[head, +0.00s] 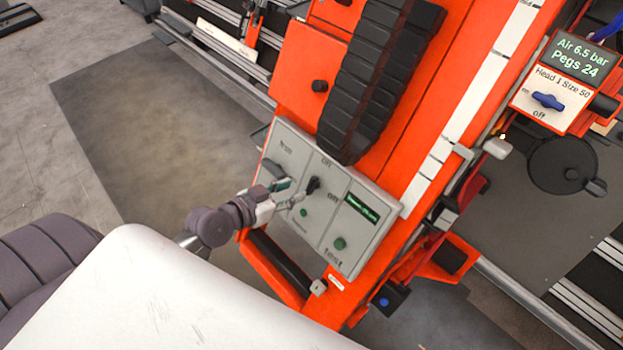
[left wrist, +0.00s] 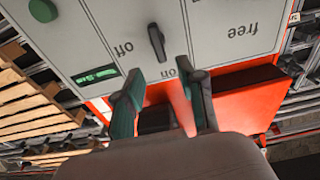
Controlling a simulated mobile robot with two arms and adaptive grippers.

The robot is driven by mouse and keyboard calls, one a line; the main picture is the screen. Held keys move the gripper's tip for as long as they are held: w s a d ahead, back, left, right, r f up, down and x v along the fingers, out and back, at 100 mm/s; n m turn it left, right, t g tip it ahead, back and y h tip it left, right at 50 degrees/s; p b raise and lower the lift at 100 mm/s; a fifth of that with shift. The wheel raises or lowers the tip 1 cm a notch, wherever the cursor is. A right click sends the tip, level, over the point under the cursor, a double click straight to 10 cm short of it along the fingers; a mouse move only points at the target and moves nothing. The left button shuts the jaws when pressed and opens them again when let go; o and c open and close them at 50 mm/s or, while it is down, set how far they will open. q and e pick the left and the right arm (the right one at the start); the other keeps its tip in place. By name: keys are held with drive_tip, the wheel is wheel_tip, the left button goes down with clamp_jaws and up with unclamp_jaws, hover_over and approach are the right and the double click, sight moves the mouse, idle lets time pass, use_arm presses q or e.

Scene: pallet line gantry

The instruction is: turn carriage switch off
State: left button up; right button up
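A black lever switch (head: 313,186) sits on a grey control panel (head: 317,230), with the words off and on beside it. My left gripper (head: 291,194) is just in front of the panel, close to the switch. In the left wrist view its fingers (left wrist: 159,72) are apart with nothing between them, and their tips lie just short of the switch. My right gripper is not in view.
The grey panel also has green buttons (head: 340,243) and a small green display (head: 361,207). A black cable chain (head: 375,85) runs down the orange gantry just above it. A second box with a blue knob (head: 548,101), also marked on and off, is at upper right.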

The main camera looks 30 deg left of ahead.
sight(310, 183)
use_arm(q)
drive_tip(key=x, duration=0.6)
drive_tip(key=shift+w+f, duration=0.1)
drive_tip(key=shift+w, duration=0.15)
drive_tip(key=shift+w+d+f, duration=0.25)
drive_tip(key=shift+w, duration=0.35)
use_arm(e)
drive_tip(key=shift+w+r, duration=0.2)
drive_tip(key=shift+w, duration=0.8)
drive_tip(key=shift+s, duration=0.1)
use_arm(q)
drive_tip(key=shift+c, duration=0.4)
clamp_jaws()
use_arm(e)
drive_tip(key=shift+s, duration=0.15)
